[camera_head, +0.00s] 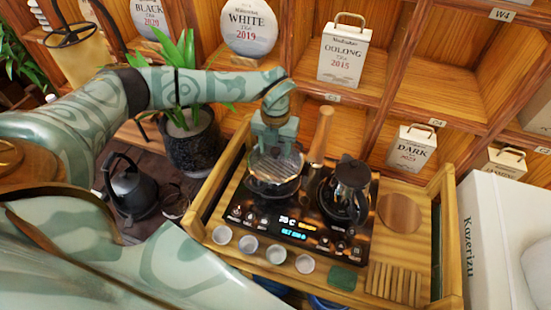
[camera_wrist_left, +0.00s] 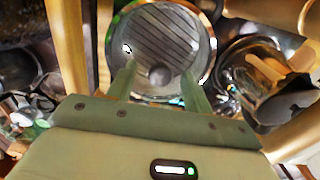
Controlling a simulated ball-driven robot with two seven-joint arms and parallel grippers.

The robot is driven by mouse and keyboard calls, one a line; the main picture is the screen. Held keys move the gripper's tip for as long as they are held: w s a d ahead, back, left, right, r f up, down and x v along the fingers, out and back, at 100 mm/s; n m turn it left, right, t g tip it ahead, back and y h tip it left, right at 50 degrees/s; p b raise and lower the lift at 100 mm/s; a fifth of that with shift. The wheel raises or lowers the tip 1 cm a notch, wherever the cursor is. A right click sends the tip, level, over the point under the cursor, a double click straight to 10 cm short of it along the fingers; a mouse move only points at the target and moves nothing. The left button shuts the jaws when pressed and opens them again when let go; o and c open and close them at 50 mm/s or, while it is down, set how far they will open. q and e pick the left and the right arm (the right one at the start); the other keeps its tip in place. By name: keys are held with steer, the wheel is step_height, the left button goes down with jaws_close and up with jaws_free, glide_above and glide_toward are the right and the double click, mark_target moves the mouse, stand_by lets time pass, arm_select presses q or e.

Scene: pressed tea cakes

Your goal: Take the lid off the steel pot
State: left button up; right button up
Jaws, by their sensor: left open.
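The steel pot (camera_head: 275,187) stands on the left burner of the dark double cooktop (camera_head: 262,222). Its round, shiny lid (camera_head: 268,168) is on it. My left gripper (camera_head: 274,148) points down from above at the lid. In the left wrist view the lid (camera_wrist_left: 165,35) shows striped reflections, and its dark round knob (camera_wrist_left: 160,75) appears between the two open fingers of my left gripper (camera_wrist_left: 158,82). I cannot tell whether the fingers touch the knob. The fingers hide part of the lid's near rim. My right gripper is not in view.
A wooden handle (camera_head: 321,132) rises beside the pot. A dark glass kettle (camera_head: 349,185) stands on the right burner. Small cups (camera_head: 248,244) line the front of the wooden tray table (camera_head: 440,240). A potted plant (camera_head: 193,140) and a black kettle (camera_head: 131,190) are at left.

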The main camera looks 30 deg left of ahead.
arm_select(q)
jaws_close()
steer(key=shift+r, duration=0.15)
